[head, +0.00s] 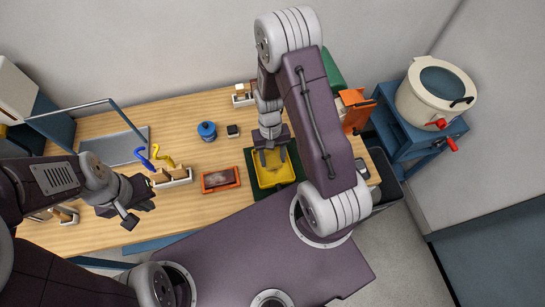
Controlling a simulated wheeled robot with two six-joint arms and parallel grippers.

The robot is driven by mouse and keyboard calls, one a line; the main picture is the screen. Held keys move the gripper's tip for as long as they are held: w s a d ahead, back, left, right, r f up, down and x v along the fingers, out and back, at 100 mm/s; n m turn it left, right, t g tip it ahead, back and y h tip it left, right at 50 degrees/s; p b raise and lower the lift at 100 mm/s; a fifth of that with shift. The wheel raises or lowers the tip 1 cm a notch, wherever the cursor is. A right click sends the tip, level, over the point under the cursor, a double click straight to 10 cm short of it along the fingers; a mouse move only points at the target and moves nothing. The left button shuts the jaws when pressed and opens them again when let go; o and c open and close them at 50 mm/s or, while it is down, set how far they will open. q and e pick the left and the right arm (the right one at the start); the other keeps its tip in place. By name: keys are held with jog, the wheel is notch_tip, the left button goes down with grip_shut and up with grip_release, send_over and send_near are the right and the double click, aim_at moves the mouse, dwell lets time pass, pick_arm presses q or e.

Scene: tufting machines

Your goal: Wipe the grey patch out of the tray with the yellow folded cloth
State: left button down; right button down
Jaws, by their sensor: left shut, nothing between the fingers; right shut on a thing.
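An orange-rimmed tray (207,187) lies on the wooden table near its front edge. A grey, mottled patch (221,179) shows on its dark floor. My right gripper (270,161) points down, to the right of the tray and apart from it. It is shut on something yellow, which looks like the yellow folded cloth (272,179). The yellow sits within a dark green border, and I cannot tell where the cloth ends or whether it touches what is below. The fingertips are partly lost against it. My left gripper (137,213) is shut and empty, left of the tray, over the table's front edge.
A holder with wooden blocks (172,178) stands just left of the tray, with blue and yellow hooked tools (163,157) behind it. A blue round container (207,131) and a small dark block (232,131) stand behind the tray. An orange object (357,111) stands at the right.

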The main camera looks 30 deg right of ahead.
aim_at(273, 160)
jog(key=shift+w+r, duration=0.1)
jog(key=shift+r, duration=0.1)
jog(key=p+v, duration=0.2)
jog(key=p, duration=0.1)
jog(key=shift+s+r, duration=0.25)
jog(key=shift+r, duration=0.1)
jog(key=shift+f, duration=0.1)
dwell(0.3)
